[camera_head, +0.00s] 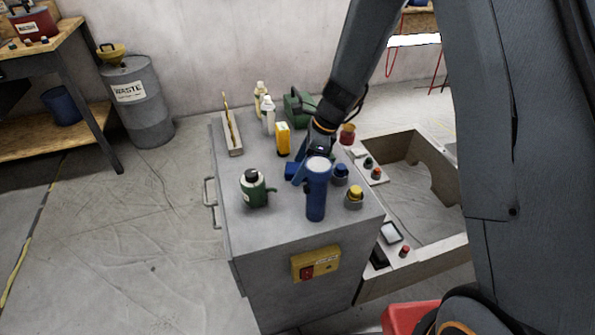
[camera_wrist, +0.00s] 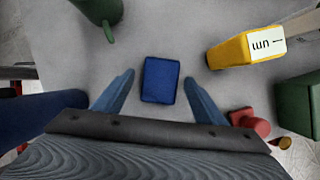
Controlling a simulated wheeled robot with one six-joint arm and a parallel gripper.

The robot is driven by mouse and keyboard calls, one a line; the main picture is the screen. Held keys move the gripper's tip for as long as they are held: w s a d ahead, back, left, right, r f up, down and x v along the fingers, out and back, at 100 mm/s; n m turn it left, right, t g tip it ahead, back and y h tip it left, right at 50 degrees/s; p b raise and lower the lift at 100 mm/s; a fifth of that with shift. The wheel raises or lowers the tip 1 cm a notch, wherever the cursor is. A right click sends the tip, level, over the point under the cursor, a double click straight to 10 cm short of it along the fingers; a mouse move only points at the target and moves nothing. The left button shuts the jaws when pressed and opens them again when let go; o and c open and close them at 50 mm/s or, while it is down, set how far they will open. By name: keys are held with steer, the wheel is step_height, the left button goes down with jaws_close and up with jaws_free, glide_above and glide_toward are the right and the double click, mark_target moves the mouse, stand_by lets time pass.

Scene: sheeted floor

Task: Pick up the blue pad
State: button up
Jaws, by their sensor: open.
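The blue pad (camera_wrist: 160,80) lies flat on the grey cabinet top in the wrist view, just beyond and between my fingertips. In the head view the pad (camera_head: 291,170) shows partly, left of my gripper and behind the blue cylinder. My gripper (camera_wrist: 158,90) is open and empty, with one blue finger on each side of the pad's near end. In the head view my gripper (camera_head: 308,170) is low over the cabinet and partly hidden by the blue cylinder.
On the grey cabinet (camera_head: 285,235) stand a tall blue cylinder (camera_head: 316,195), a green can (camera_head: 253,190), a yellow box (camera_head: 282,138), white bottles (camera_head: 267,115), a green case (camera_head: 298,107) and a red item (camera_head: 347,134). Bare top lies around the pad.

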steer(key=c, duration=1.2)
steer(key=shift+r, duration=0.1)
step_height(320, 180, up, 10)
steer(key=shift+f, duration=0.1)
